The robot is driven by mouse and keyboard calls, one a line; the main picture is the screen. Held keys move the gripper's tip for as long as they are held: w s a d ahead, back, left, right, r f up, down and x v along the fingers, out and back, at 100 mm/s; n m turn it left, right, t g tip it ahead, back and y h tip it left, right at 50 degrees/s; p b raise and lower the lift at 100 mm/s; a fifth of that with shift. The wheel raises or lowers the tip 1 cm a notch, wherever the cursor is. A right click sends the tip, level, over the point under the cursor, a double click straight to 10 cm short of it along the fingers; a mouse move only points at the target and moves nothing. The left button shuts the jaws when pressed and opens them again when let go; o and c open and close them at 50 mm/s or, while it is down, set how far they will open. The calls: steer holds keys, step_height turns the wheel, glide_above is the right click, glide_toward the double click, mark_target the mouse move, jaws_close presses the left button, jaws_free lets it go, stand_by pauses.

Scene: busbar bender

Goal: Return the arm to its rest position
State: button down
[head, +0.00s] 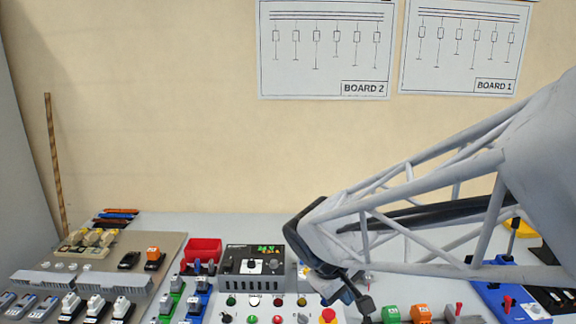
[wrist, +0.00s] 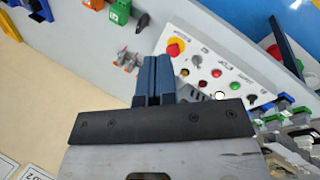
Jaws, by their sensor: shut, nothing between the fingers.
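My arm reaches in from the right in the head view and ends low, just right of the middle, over the back of the bench. My gripper (wrist: 158,62) shows in the wrist view as two blue-grey fingers pressed together with nothing between them. In the head view the gripper is small and partly hidden by my arm. In the wrist view the fingers point toward the white control panel (wrist: 215,75), beside its red-and-yellow stop button (wrist: 175,48). I cannot tell how high the fingertips are above the panel.
A black instrument box (head: 252,262) and a red bin (head: 203,250) stand left of my gripper. Green (head: 391,314) and orange (head: 420,313) blocks and a blue base (head: 512,300) lie right. Several switch parts crowd the front left. Two diagram sheets (head: 325,50) hang on the wall.

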steer(key=s+d+r+m+y, duration=0.2)
steer(key=s+d+m, duration=0.1)
steer(key=s, duration=0.4)
steer(key=s+d+r+m+t+y, duration=0.1)
steer(key=s+d+r+m+y, duration=0.1)
steer(key=s, duration=0.5)
steer(key=shift+s+d+r+m, duration=0.35)
steer(key=shift+d+m, duration=0.55)
steer(key=shift+d, duration=0.15)
